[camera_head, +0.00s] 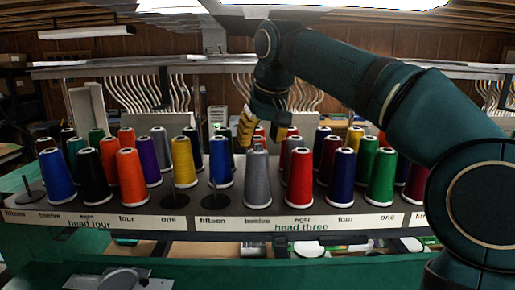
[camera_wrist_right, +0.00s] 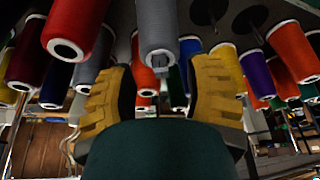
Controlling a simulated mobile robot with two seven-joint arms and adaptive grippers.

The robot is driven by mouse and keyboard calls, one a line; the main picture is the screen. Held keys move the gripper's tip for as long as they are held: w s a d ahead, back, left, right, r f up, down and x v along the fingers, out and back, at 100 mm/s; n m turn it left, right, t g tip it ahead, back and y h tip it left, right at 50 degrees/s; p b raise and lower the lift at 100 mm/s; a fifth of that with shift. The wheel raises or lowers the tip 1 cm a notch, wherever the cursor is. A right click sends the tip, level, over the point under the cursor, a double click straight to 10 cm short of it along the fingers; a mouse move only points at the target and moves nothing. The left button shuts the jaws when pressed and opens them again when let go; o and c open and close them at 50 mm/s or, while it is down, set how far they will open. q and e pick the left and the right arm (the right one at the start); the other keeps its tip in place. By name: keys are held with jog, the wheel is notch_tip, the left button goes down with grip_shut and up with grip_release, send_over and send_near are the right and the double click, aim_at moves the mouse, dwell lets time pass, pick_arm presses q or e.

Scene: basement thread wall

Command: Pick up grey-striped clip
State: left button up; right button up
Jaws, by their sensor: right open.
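I cannot make out a grey-striped clip for certain in either view. A small grey piece (camera_wrist_right: 160,73) shows at the tip of a grey thread cone (camera_wrist_right: 155,25) in the right wrist view, between my fingers, but I cannot tell what it is. That view looks upside down. My right gripper (camera_head: 258,128) hangs over the middle of the thread rack, near the top of the grey cone (camera_head: 257,178). Its yellow padded fingers (camera_wrist_right: 162,90) are apart with nothing clearly held between them. My left gripper is not in view.
Coloured thread cones stand close together on the rack, among them a red cone (camera_head: 299,178) and a blue cone (camera_head: 220,162) near the gripper. A bare spool pin (camera_head: 215,198) stands at front. A label strip (camera_head: 255,223) runs along the front edge.

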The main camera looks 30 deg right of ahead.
aim_at(258, 149)
jog(key=shift+x, duration=1.45)
jog(key=shift+o, duration=0.2)
jog(key=shift+s, duration=0.1)
jog(key=c, duration=0.7)
jog(key=shift+c, duration=0.8)
